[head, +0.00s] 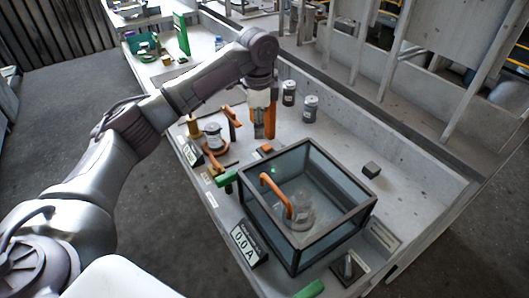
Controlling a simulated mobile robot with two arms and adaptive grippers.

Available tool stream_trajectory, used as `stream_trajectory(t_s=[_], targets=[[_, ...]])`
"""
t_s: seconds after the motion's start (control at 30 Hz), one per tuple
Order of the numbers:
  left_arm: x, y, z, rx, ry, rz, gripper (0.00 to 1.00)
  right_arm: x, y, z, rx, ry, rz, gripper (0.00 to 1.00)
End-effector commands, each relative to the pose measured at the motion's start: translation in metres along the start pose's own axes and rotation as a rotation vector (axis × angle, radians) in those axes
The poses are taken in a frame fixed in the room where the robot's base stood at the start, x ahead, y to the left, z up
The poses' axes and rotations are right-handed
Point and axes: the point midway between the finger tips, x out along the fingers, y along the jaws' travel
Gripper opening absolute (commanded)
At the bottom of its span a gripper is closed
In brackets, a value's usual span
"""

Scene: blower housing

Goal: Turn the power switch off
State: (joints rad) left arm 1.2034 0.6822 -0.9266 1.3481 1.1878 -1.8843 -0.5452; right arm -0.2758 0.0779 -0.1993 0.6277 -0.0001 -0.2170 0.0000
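My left gripper (262,134) points down over the bench behind the glass box. Its fingertips look close together beside orange parts, and I cannot tell whether it is open or shut. A small orange block (265,148) lies just in front of it. A dark part on a square plate (349,268), at the bench's front right, looks like a switch. I cannot make out its position or confirm that it is the power switch. A display (244,245) at the front reads 0.0 A. My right gripper is not in view.
A dark-framed glass box (345,215) holds a clear round part with an orange pipe (273,186). Two dark jars (310,108) stand behind it. A small dark block (372,170) sits to its right. Green parts (310,290) stick out at its front and left. The back right bench is mostly clear.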

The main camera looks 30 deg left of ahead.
Motion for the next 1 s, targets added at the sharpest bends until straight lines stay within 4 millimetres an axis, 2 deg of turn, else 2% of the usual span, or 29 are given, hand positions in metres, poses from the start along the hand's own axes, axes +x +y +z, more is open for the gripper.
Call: stream_trajectory(t_s=[0.2, 0.3, 0.47, 0.6, 0.8, 1.0], targets=[[0.039, 0.001, 0.002, -0.002, -0.004, 0.004, 0.39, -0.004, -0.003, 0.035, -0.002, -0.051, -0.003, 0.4], [0.061, 0.001, 0.002, -0.003, -0.005, 0.003, 0.39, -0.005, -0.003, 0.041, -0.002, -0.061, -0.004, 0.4], [0.094, 0.001, 0.001, -0.002, -0.003, 0.003, 0.39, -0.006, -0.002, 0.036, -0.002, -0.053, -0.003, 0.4], [0.116, 0.001, 0.001, -0.001, -0.002, 0.002, 0.39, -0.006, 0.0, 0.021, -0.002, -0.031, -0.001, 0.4], [0.13, 0.0, 0.001, -0.002, 0.0, -0.001, 0.39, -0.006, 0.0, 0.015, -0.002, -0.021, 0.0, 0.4], [0.132, 0.0, 0.001, -0.001, 0.0, -0.001, 0.39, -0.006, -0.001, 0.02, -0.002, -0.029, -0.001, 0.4]])
